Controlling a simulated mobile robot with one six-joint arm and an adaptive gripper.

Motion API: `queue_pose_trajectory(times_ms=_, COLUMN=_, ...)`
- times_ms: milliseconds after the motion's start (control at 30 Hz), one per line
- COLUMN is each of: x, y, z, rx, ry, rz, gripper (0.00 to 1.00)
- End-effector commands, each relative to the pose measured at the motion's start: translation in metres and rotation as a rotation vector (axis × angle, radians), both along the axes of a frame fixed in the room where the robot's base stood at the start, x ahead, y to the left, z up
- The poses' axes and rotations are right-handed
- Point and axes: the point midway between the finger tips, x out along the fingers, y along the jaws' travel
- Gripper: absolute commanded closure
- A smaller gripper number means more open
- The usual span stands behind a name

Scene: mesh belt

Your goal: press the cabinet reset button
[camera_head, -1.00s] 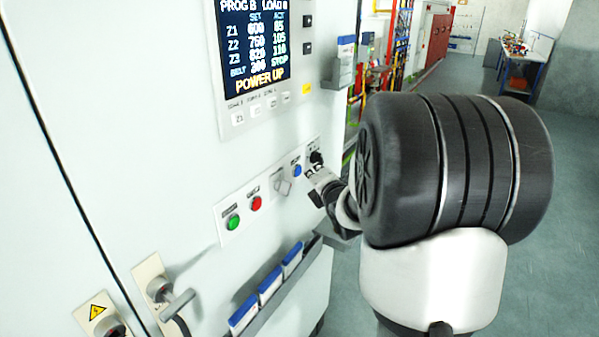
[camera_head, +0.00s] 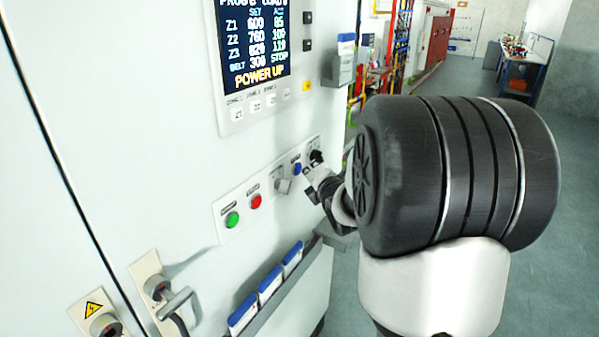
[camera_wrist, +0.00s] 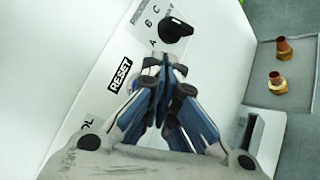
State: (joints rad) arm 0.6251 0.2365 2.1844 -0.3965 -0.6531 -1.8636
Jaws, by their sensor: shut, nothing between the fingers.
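The blue reset button (camera_head: 297,169) sits on the cabinet's lower control strip. In the wrist view its RESET label (camera_wrist: 121,75) is readable, and only a sliver of the blue button (camera_wrist: 112,86) shows beside my fingers. My gripper (camera_head: 309,172) is shut and empty, its tips close to the strip just right of the button. In the wrist view the closed fingertips (camera_wrist: 164,66) lie between the label and a black rotary knob (camera_wrist: 175,28). I cannot tell whether they touch the panel.
The display (camera_head: 254,48) above reads POWER UP. A rack of blue-and-white boxes (camera_head: 270,284) juts out below. Copper fittings (camera_wrist: 276,78) lie in a tray at right.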

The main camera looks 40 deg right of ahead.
Motion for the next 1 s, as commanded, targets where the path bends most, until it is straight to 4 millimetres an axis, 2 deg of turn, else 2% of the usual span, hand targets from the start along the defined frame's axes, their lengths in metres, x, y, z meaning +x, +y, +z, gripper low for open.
queue_pose_trajectory(times_ms=1000, x=0.0083, y=0.0035, z=-0.0006, rx=-0.001, ry=0.001, rz=0.001, gripper=1.00)
